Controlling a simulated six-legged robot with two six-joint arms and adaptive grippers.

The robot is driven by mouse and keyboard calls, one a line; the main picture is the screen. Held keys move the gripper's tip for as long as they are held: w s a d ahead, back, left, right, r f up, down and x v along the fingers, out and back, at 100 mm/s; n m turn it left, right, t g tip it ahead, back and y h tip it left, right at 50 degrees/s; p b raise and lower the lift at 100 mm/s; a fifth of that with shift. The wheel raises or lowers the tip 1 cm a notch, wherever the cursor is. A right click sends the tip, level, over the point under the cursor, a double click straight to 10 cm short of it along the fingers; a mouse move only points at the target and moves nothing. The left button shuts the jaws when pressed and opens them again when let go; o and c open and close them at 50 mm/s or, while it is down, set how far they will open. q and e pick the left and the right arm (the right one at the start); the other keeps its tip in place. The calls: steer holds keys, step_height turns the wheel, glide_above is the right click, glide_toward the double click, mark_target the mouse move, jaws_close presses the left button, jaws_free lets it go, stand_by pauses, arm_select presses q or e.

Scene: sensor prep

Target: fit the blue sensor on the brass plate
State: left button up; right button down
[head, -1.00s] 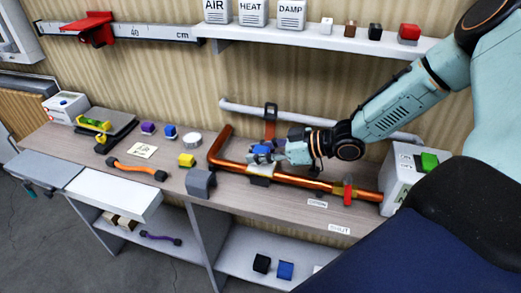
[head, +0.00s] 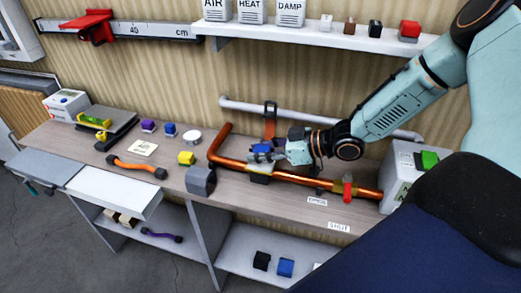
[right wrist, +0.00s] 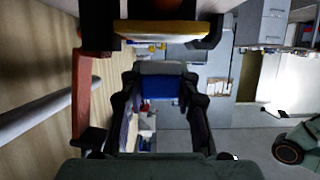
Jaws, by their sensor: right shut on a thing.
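My right gripper (head: 272,151) is shut on the blue sensor (head: 262,147) above the copper pipe. In the right wrist view, the sensor (right wrist: 158,88) sits between the two fingers (right wrist: 160,105), with a grey part along its top edge. The brass plate (head: 260,167) is on the pipe, just below the sensor in the head view and partly hidden. A yellow edge, seemingly of this plate (right wrist: 160,28), crosses the top of the right wrist view. I cannot tell whether sensor and plate touch. My left gripper is not in view.
The copper pipe (head: 310,181) runs along the bench, with a red-handled valve (head: 347,187) at right. A grey box (head: 400,172) stands at the right.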

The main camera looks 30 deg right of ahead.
steer(key=shift+a, duration=0.2)
steer(key=shift+d, duration=0.25)
steer(key=shift+r+p, duration=0.1)
steer(key=shift+p, duration=0.3)
stand_by(0.3)
steer(key=shift+f, duration=0.4)
stand_by(0.4)
steer(key=c, duration=0.9)
jaws_free()
steer(key=o, duration=0.5)
